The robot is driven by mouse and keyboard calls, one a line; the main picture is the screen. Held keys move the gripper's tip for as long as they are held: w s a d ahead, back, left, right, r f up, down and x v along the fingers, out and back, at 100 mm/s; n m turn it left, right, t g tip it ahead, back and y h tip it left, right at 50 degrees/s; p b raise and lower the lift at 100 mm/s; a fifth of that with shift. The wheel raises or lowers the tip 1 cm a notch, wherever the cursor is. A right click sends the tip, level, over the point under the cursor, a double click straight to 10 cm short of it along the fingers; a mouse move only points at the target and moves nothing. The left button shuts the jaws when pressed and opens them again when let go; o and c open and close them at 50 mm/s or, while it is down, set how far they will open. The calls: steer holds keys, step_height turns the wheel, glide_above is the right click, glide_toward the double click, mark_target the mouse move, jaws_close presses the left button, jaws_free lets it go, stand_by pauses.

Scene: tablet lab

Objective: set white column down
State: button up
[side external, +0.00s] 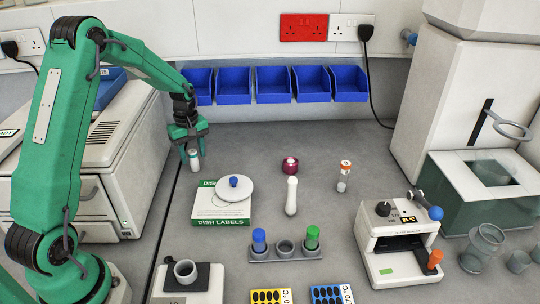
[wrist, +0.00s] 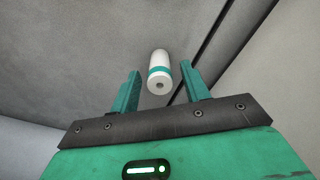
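The white column (side external: 195,161) is a small white cylinder with a teal band. In the side external view it is roughly upright just below my gripper (side external: 188,136), near the bench's left seam. In the wrist view the white column (wrist: 159,72) shows one end with a small dark hole, between and slightly beyond the fingertips of my gripper (wrist: 160,75). A gap shows on each side of it, so the fingers are open and do not appear to grip it. I cannot tell whether its base touches the bench.
A dish-labels box (side external: 221,221) with a white round dish (side external: 234,188) lies to the right. A white bottle-shaped thing (side external: 291,198), a dark red round thing (side external: 289,166) and an orange-capped vial (side external: 343,178) stand farther right. A drawer cabinet (side external: 125,150) is left. Bench (side external: 245,148) behind the box is clear.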

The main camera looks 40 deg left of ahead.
mark_target(192, 151)
step_height(192, 151, up, 12)
steer(key=shift+r, duration=0.2)
stand_by(0.8)
stand_by(0.5)
steer(key=s+d+r+m+t, duration=0.3)
steer(key=s+d+r+m, duration=0.6)
steer(key=d, duration=0.4)
steer(key=s+d+m+t, duration=0.2)
steer(key=s+d+m, duration=0.4)
steer(key=s, duration=0.6)
steer(key=shift+d+f+m+t, duration=0.3)
steer(key=shift+d+f+m, duration=0.1)
steer(key=shift+d, duration=0.15)
steer(key=shift+s, duration=0.1)
